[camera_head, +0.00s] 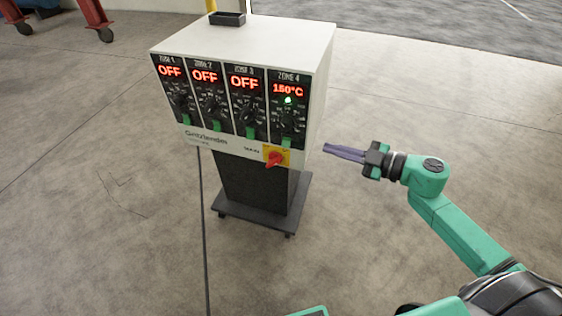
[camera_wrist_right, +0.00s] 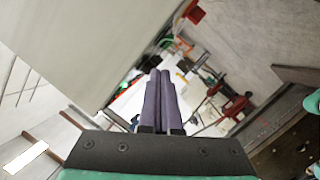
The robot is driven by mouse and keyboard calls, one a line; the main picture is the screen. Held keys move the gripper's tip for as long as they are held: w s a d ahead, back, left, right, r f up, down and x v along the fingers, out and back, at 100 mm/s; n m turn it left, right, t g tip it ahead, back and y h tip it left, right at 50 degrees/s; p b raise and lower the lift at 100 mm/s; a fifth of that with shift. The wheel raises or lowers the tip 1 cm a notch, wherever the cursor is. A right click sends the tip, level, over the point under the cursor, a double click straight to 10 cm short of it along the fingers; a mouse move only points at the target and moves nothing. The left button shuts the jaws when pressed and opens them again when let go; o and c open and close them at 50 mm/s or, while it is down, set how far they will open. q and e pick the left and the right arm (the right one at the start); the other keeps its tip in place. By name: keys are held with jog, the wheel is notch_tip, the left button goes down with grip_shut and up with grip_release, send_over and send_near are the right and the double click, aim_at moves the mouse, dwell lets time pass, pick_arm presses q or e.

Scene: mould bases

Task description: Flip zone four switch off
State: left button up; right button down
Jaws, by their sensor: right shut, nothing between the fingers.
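The controller box (camera_head: 245,55) stands upright on a dark pedestal, with four zone panels on its front. The zone 4 panel (camera_head: 288,103) shows 150°C in red and a lit green light. Its green switch (camera_head: 287,141) is at the panel's bottom edge. Zones 1, 2 and 3 read OFF. My right gripper (camera_head: 328,149) is to the right of the box, apart from it, with its purple fingers shut and empty, pointing left. The shut fingers (camera_wrist_right: 160,98) also show in the right wrist view. My left gripper is not in view.
A red main switch (camera_head: 275,157) on a yellow plate sits below zone 4. The pedestal's wheeled base (camera_head: 262,213) rests on the concrete floor. A small black tray (camera_head: 228,19) is on top of the box. Floor around the box is clear.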

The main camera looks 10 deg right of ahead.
aim_at(291, 148)
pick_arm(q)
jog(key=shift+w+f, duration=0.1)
pick_arm(e)
jog(key=a, duration=0.1)
jog(key=a+n+g, duration=0.1)
jog(key=s+a+r+y, duration=0.1)
jog(key=shift+s+n, duration=0.1)
jog(key=shift+n, duration=0.2)
jog(key=w+a+f+b, duration=0.1)
jog(key=w+a, duration=0.1)
jog(key=w+a+f, duration=0.2)
jog(key=w, duration=0.1)
jog(key=w+a+f+b, duration=0.1)
jog(key=w+a+f, duration=0.1)
jog(key=w, duration=0.1)
jog(key=shift+w+f+b, duration=0.1)
jog(key=shift+w+b, duration=0.05)
jog(key=shift+b, duration=0.2)
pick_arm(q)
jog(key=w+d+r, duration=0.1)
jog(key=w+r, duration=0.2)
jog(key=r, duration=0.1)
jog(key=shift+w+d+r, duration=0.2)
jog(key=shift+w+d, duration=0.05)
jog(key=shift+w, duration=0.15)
